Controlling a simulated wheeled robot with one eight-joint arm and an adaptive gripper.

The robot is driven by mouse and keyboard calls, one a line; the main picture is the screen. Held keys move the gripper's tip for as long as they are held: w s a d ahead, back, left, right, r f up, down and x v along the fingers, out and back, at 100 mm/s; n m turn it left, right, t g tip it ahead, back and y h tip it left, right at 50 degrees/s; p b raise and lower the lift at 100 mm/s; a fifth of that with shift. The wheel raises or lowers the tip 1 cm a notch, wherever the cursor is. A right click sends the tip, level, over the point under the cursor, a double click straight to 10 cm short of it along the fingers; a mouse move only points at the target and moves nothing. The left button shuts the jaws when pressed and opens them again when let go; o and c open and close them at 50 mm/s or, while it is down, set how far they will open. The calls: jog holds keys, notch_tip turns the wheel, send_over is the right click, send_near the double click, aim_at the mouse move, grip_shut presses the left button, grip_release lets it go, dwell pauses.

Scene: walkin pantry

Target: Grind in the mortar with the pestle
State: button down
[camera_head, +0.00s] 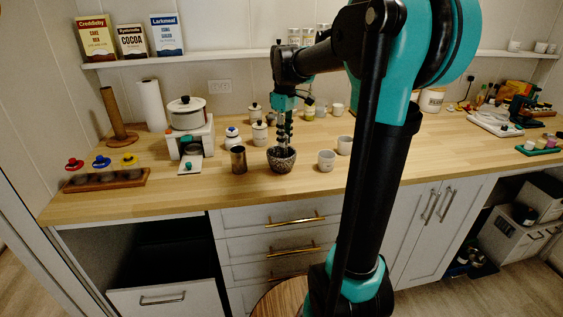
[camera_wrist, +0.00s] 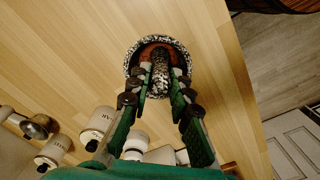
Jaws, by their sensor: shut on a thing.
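The mortar (camera_head: 282,160) is a dark speckled stone bowl standing on the wooden counter near its front edge. In the wrist view its black-and-white rim (camera_wrist: 133,56) surrounds a reddish-brown content (camera_wrist: 149,50). The speckled pestle (camera_wrist: 160,70) stands in the mortar, with its lower end inside the bowl. My gripper (camera_head: 283,143) is directly above the mortar, pointing down. In the wrist view my gripper (camera_wrist: 160,82) has its fingers on both sides of the pestle, shut on it. The pestle's lower tip is hidden.
Lidded white jars (camera_head: 259,133) are behind. A wooden tray (camera_head: 105,180) lies at the left. Counter in front of the mortar is clear.

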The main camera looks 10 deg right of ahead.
jog(key=shift+w+d, duration=0.2)
jog(key=shift+w, duration=0.2)
jog(key=shift+w, duration=0.15)
jog(key=shift+w+a, duration=0.2)
jog(key=shift+w, duration=0.2)
jog(key=shift+a, duration=0.1)
jog(key=shift+s+a+f, duration=0.15)
jog(key=shift+s+a, duration=0.45)
jog(key=shift+a, duration=0.35)
jog(key=shift+s, duration=0.1)
